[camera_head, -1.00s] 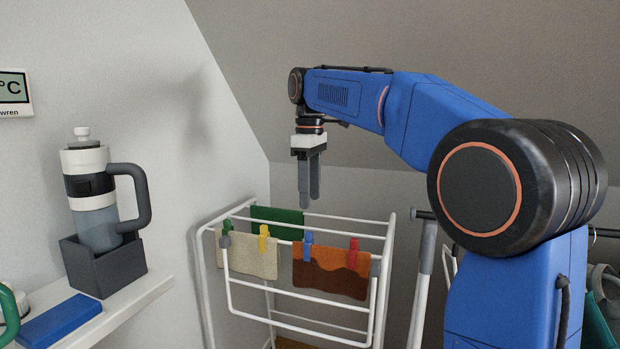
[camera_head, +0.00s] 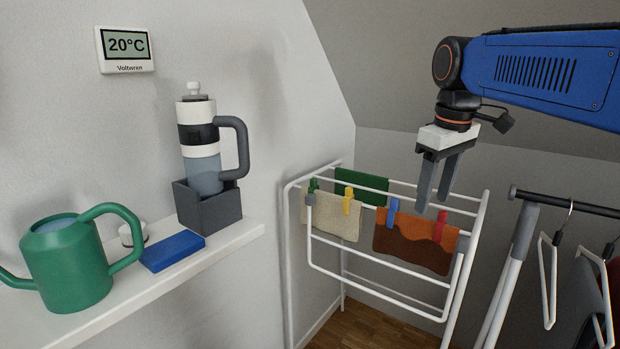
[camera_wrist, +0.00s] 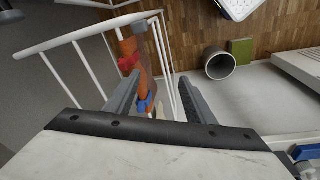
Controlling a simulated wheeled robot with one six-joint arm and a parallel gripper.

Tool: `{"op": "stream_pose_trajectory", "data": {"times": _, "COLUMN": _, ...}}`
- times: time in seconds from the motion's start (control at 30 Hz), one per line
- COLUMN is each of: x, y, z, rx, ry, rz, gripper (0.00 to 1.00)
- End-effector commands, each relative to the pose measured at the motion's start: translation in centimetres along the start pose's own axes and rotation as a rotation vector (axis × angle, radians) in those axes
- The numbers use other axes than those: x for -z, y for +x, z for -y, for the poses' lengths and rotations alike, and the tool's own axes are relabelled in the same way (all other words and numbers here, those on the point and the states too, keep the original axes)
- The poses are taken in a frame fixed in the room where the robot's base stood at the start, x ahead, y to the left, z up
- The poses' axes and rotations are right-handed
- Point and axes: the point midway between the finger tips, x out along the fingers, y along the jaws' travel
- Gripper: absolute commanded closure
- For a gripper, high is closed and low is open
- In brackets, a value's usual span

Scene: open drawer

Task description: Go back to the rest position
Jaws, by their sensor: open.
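My gripper (camera_head: 436,183) hangs from the blue arm at the upper right of the head view, fingers pointing down. Its two grey fingers are apart with nothing between them. It appears above or in front of the white drying rack (camera_head: 478,225), and I cannot tell the exact gap. In the wrist view, the fingers (camera_wrist: 160,92) point towards the rack, where an orange-brown cloth (camera_wrist: 140,65) hangs with a red and a blue peg.
A white shelf (camera_head: 245,232) at left holds a green watering can (camera_head: 70,265), a blue block (camera_head: 172,250) and a flask (camera_head: 200,150) in a grey holder (camera_head: 215,212). A clothes rail (camera_head: 570,203) with hangers stands at right.

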Motion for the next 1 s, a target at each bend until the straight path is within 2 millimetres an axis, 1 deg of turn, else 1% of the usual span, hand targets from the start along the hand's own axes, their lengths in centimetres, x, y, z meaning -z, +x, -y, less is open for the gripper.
{"op": "stream_pose_trajectory", "data": {"times": 0.03, "x": -1.6, "y": 0.8, "z": 0.7, "rx": -0.008, "ry": 0.032, "rz": -0.012, "gripper": 0.51}}
{"op": "stream_pose_trajectory", "data": {"times": 0.17, "x": -5.1, "y": 3.1, "z": 2.0, "rx": -0.026, "ry": 0.120, "rz": -0.047, "gripper": 0.51}}
{"op": "stream_pose_trajectory", "data": {"times": 0.37, "x": -10.3, "y": 7.2, "z": 4.3, "rx": -0.050, "ry": 0.252, "rz": -0.102, "gripper": 0.51}}
{"op": "stream_pose_trajectory", "data": {"times": 0.6, "x": -16.5, "y": 13.2, "z": 7.3, "rx": -0.071, "ry": 0.410, "rz": -0.172, "gripper": 0.51}}
{"op": "stream_pose_trajectory", "data": {"times": 0.7, "x": -18.6, "y": 15.6, "z": 8.3, "rx": -0.078, "ry": 0.468, "rz": -0.200, "gripper": 0.51}}
{"op": "stream_pose_trajectory", "data": {"times": 0.8, "x": -20.3, "y": 17.6, "z": 9.2, "rx": -0.081, "ry": 0.514, "rz": -0.220, "gripper": 0.51}}
{"op": "stream_pose_trajectory", "data": {"times": 0.9, "x": -21.4, "y": 18.9, "z": 9.7, "rx": -0.083, "ry": 0.545, "rz": -0.234, "gripper": 0.51}}
{"op": "stream_pose_trajectory", "data": {"times": 1.0, "x": -21.8, "y": 19.6, "z": 10.0, "rx": -0.084, "ry": 0.560, "rz": -0.243, "gripper": 0.51}}
